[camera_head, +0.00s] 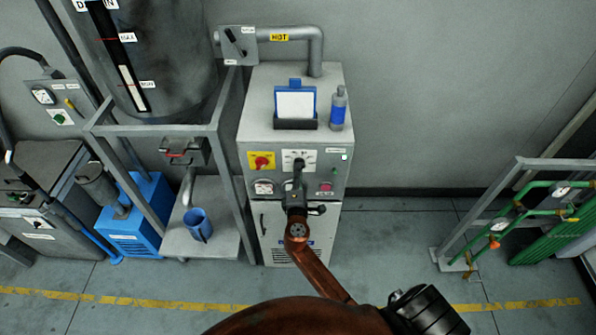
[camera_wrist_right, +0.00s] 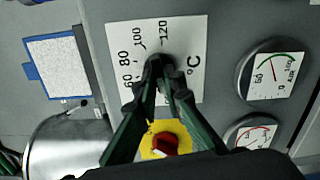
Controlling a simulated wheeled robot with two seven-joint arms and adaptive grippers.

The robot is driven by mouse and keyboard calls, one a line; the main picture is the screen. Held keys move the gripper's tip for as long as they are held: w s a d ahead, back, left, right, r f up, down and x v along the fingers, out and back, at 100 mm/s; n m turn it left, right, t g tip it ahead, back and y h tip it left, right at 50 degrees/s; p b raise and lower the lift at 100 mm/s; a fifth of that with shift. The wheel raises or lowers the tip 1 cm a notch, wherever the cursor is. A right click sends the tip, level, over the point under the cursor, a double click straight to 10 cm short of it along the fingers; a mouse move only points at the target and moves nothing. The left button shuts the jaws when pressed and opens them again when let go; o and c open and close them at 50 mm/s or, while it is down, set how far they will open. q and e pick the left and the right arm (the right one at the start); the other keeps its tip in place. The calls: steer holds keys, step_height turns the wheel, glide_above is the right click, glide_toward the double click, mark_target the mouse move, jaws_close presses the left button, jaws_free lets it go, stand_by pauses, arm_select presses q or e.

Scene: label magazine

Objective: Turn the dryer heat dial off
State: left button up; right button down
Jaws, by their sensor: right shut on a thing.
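The heat dial sits on a white scale plate (camera_head: 293,154) on the dryer's front panel, marked in °C. The plate (camera_wrist_right: 192,38) also shows in the right wrist view, with numbers from 60 to 120. My right gripper (camera_head: 299,170) reaches the panel from below, and in the right wrist view its fingertips (camera_wrist_right: 159,70) are closed together on the dark dial knob (camera_wrist_right: 157,63). The fingers hide most of the knob, so I cannot tell its pointer setting. My left gripper is not in view.
A red knob on a yellow plate (camera_head: 261,161) is left of the dial. Round gauges (camera_head: 263,187) and a red button (camera_head: 326,187) sit lower on the panel. A clipboard (camera_head: 295,103) and a blue-labelled bottle (camera_head: 338,108) stand on the dryer top. A hot pipe (camera_head: 300,34) runs behind.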

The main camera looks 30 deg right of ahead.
steer(key=shift+a+f, duration=0.1)
steer(key=shift+a, duration=0.05)
steer(key=c, duration=2)
jaws_free()
steer(key=v, duration=1.2)
